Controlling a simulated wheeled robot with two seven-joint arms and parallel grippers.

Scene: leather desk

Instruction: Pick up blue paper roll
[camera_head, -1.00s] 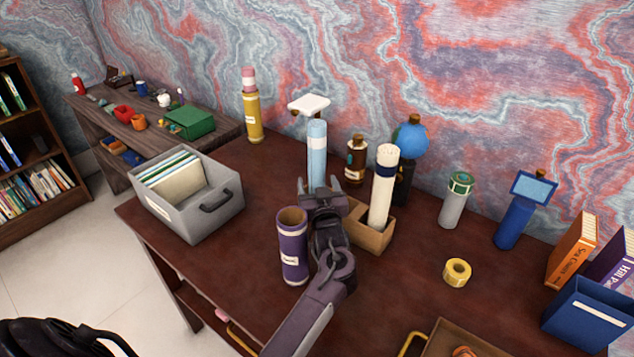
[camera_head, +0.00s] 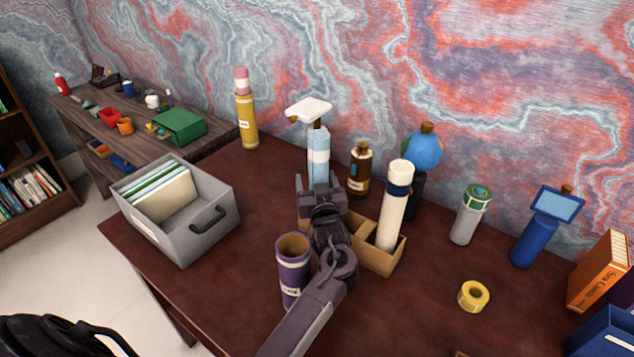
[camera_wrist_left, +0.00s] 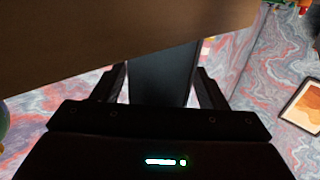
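The light blue paper roll (camera_head: 318,148) stands upright with a white label band, at the left end of a wooden holder (camera_head: 378,259). My left gripper (camera_head: 321,182) is at its lower visible part, hiding its foot. In the left wrist view, a dark, shaded upright shape (camera_wrist_left: 162,78), likely the roll, lies between the two fingers of the gripper (camera_wrist_left: 162,88). The fingers are close to its sides; I cannot tell whether they touch it. My right gripper is not in view.
A white paper roll (camera_head: 393,212) stands in the holder, right of my arm. A purple roll (camera_head: 293,272) stands close to my forearm. A grey file box (camera_head: 180,235) is left, yellow tape (camera_head: 473,296) right. A brown bottle (camera_head: 360,168) and a globe (camera_head: 423,152) stand behind.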

